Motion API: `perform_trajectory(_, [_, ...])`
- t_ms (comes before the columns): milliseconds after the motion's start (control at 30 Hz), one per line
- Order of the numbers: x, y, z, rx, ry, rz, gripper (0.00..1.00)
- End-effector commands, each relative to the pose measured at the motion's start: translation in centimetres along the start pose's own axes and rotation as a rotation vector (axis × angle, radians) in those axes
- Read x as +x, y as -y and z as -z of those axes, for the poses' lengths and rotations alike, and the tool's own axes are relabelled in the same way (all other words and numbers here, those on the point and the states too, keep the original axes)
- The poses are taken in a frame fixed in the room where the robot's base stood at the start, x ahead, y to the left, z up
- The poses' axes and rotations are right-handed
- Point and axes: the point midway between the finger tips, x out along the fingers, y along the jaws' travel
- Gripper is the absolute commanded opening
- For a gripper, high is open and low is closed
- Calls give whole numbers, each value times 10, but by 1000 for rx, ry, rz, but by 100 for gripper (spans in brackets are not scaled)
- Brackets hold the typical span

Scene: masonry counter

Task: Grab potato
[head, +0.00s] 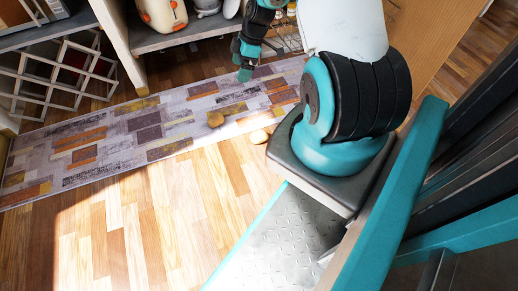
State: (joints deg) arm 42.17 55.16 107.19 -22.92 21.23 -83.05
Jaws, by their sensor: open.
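The fingers are small and dark in this view.
A patchwork rug (90,150) runs along the counter. A shelf (180,38) holds a cream container (163,15) and dishes. A white lattice rack (62,75) stands left. A wooden panel (435,40) stands right. The wooden floor in front (140,230) is clear.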

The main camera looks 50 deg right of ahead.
Motion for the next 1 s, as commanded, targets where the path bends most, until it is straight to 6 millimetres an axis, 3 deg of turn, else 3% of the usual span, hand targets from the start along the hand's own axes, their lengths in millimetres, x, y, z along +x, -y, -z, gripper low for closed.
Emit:
perform_trajectory(33, [49,-7,-52,1,-6,-5,94])
perform_trajectory(100, [83,-12,-100,-24,-11,-21,94])
perform_trajectory(200, [119,-10,-150,-53,-15,-38,94])
perform_trajectory(300, [139,-6,-177,-74,-17,-49,94])
perform_trajectory(433, [159,-4,-188,-86,-17,-53,94])
perform_trajectory(800, [242,-8,-187,-87,-16,-51,94])
perform_trajectory(1000, [265,-9,-185,-87,-16,-52,94])
